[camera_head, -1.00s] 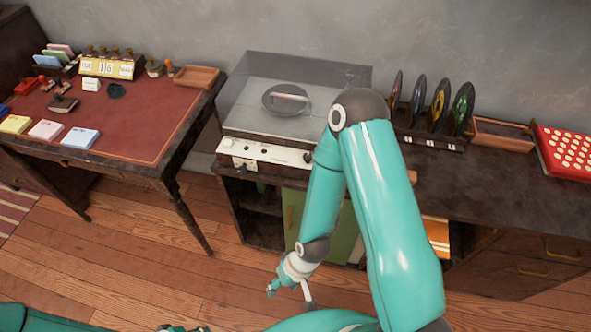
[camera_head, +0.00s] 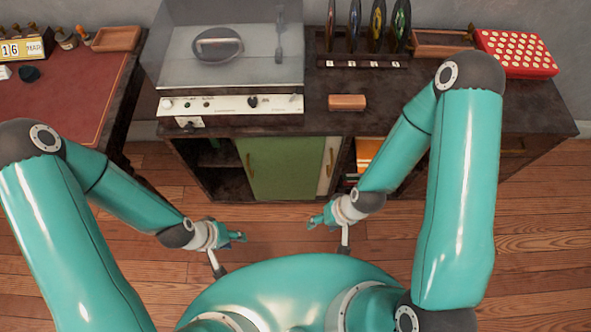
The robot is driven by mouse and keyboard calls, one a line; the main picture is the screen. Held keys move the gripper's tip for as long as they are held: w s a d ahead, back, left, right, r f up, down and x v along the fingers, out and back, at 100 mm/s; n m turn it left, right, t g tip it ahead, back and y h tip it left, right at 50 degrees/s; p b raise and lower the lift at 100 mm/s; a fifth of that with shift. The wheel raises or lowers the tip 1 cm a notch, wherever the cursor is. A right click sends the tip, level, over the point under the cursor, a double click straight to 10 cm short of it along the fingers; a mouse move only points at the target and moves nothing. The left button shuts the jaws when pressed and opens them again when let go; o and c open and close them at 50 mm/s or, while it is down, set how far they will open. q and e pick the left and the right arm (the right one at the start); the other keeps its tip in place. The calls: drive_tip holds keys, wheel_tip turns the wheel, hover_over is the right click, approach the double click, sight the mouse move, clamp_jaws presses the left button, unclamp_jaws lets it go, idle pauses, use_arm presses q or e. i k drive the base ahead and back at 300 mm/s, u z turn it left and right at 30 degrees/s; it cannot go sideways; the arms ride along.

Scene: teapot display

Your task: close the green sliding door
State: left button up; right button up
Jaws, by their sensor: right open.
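The green sliding door (camera_head: 285,168) is in the front of the low cabinet, below the record player. A brass-coloured handle (camera_head: 250,166) shows near its left edge. A dark open compartment (camera_head: 215,170) shows to its left, and a narrow cream panel (camera_head: 328,165) with another brass handle is at its right. My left gripper (camera_head: 240,238) is in front of the cabinet, low and left of the door's middle, apart from it; its jaw opening is too small to tell. My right gripper (camera_head: 315,221) is open and empty, in front of the door's right side, apart from it.
The record player (camera_head: 230,105) with a clear cover stands on the cabinet top. A brown block (camera_head: 347,102), a record rack (camera_head: 362,64) and a red box (camera_head: 516,53) are to its right. A red-topped desk (camera_head: 70,110) stands left. Wooden floor (camera_head: 285,215) before the cabinet is clear.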

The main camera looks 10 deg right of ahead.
sight(276, 168)
drive_tip(key=u, duration=0.45)
drive_tip(key=k, duration=1.45)
drive_tip(key=z, duration=0.3)
drive_tip(key=i, duration=1)
